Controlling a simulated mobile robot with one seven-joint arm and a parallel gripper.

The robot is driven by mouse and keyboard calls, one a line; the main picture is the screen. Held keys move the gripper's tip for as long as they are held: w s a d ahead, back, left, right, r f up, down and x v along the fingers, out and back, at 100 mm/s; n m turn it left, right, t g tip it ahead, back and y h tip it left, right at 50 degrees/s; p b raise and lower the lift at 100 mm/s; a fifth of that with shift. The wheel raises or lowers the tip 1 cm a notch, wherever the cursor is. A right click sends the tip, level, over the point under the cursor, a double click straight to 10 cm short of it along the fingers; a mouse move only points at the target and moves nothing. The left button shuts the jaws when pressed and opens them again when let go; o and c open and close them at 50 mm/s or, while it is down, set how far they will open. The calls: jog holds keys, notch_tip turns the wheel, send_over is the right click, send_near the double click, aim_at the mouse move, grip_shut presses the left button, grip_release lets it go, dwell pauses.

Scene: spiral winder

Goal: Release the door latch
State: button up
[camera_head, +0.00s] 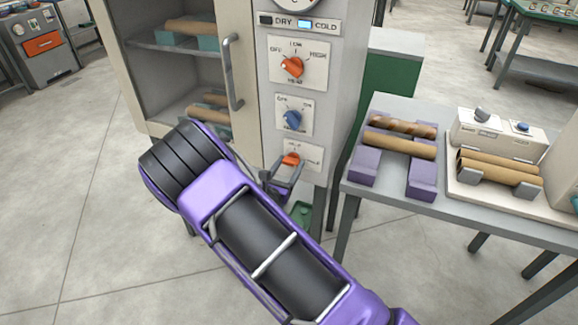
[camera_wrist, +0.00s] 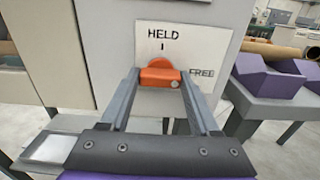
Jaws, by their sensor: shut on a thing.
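The door latch (camera_wrist: 160,75) is an orange knob on a white plate marked HELD at the top and FREE at the right. In the wrist view my gripper (camera_wrist: 160,80) is shut on it, with one finger on each side. The knob's grip bar lies level across between the fingers. In the head view the latch (camera_head: 291,159) is the lowest knob on the cabinet's control panel, and my gripper (camera_head: 284,172) reaches it from below. The cabinet door (camera_head: 195,70) has a glass pane and a grey vertical handle (camera_head: 232,72); it looks closed.
Above the latch are a blue knob (camera_head: 292,119) and an orange heat knob (camera_head: 292,67). A table (camera_head: 470,213) at the right bears purple cradles (camera_head: 422,175) with brown tubes and a beige winder (camera_head: 490,135). Clear floor lies at the left.

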jog(key=o, duration=1.4)
jog(key=shift+c, duration=0.2)
jog(key=v, duration=1.7)
jog(key=shift+s+p, duration=0.2)
jog(key=shift+p, duration=0.15)
jog(key=shift+a+r, duration=0.1)
